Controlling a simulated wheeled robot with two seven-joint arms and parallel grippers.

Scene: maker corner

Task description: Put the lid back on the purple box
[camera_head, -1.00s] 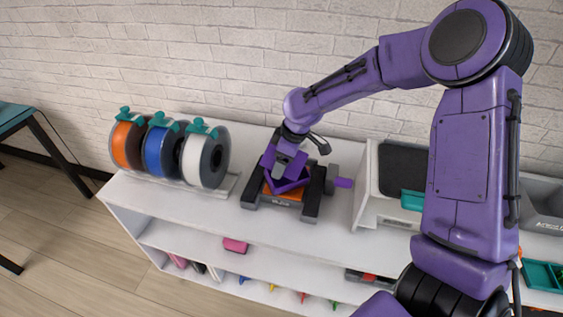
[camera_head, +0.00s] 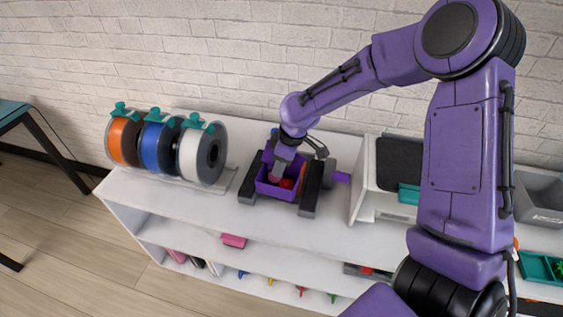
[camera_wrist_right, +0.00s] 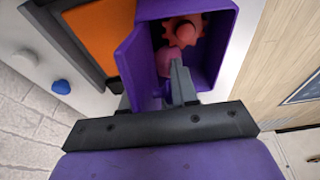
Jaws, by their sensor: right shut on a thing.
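The purple box (camera_head: 262,187) is open between the dark side rails of a small machine. It also shows in the right wrist view (camera_wrist_right: 216,45), with a red gear (camera_wrist_right: 182,33) and a pinkish round piece (camera_wrist_right: 170,62) inside. A flat purple panel (camera_wrist_right: 134,68) runs along its left side there; I cannot tell whether it is the lid or a box wall. My right gripper (camera_head: 277,178) reaches down at the box. A grey finger (camera_wrist_right: 181,82) shows over its opening; the gripper looks shut on the box's side. My left gripper is out of view.
Spools (camera_head: 160,147) stand left of the machine on the white shelf (camera_head: 215,205). A brick wall is behind. The shelf's front edge is clear.

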